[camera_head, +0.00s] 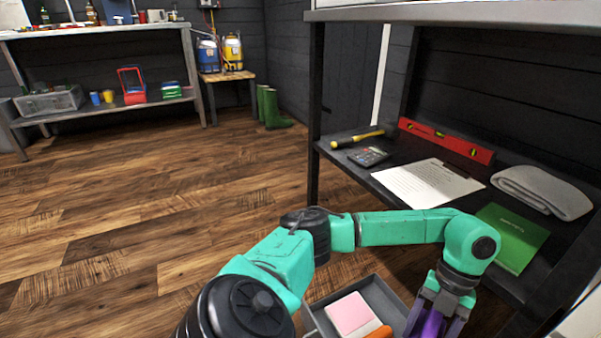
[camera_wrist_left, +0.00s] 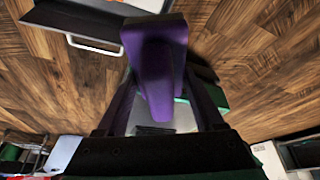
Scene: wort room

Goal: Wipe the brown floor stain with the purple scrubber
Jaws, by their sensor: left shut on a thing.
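The purple scrubber (camera_wrist_left: 155,60) fills the upper middle of the left wrist view, with a wide head and a narrower part toward me. My left gripper (camera_wrist_left: 158,108) is shut on it, with one dark purple finger on each side. In the head view the left gripper (camera_head: 437,315) points down at the lower right, beside an open drawer. The scrubber is hard to tell from the purple fingers there, and the frame edge cuts it off. I cannot pick out a brown stain on the brown plank floor (camera_head: 150,215). My right gripper is not in view.
The open drawer (camera_head: 318,318) holds a pink and white block (camera_head: 352,315) and an orange item. The dark workbench (camera_head: 345,160) above carries a red level (camera_head: 445,140), papers and a folded cloth. Green boots (camera_head: 272,108) stand at the back. The floor on the left is clear.

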